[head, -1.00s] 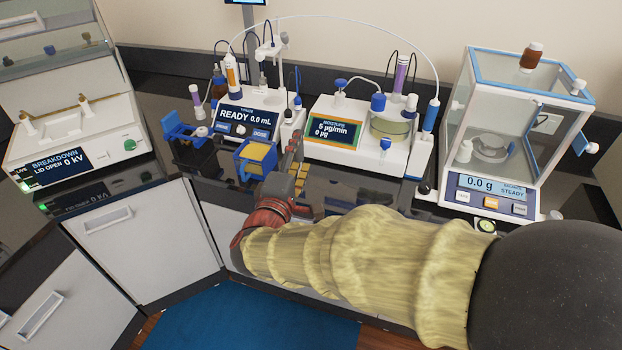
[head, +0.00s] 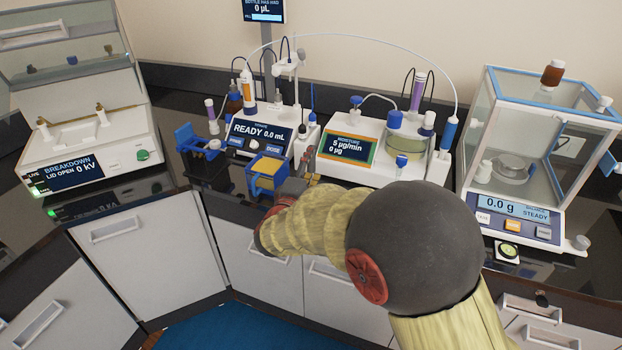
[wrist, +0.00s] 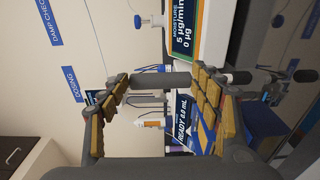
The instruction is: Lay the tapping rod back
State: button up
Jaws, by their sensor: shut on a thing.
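My gripper (wrist: 160,92) shows in the wrist view, its two yellow-padded fingers on either side of a grey, bar-like piece (wrist: 163,80) that spans the gap. This piece looks like the tapping rod, but I cannot make out its ends. In the head view my gripper (head: 297,187) is small and partly hidden by my arm, at the front edge of the bench beside the blue box with a yellow top (head: 266,172). The rod cannot be made out clearly there.
The dosing unit (head: 262,138) and moisture meter (head: 352,150) stand behind my gripper. A dark blue-topped holder (head: 203,160) is left of the box. The breakdown tester (head: 85,150), lid open, is far left; the glass balance (head: 515,160) is right. Dark bench shows between the instruments.

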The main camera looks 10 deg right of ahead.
aim_at(313, 172)
jog(key=shift+w+d+f+b, duration=0.15)
jog(key=shift+f+b, duration=0.15)
jog(key=shift+f, duration=0.65)
jog(key=shift+w+a+f+b, duration=0.15)
jog(key=shift+f+b, duration=0.1)
jog(key=shift+f, duration=0.7)
jog(key=shift+d+f, duration=0.1)
jog(key=o, duration=1.2)
jog(key=shift+c, duration=0.2)
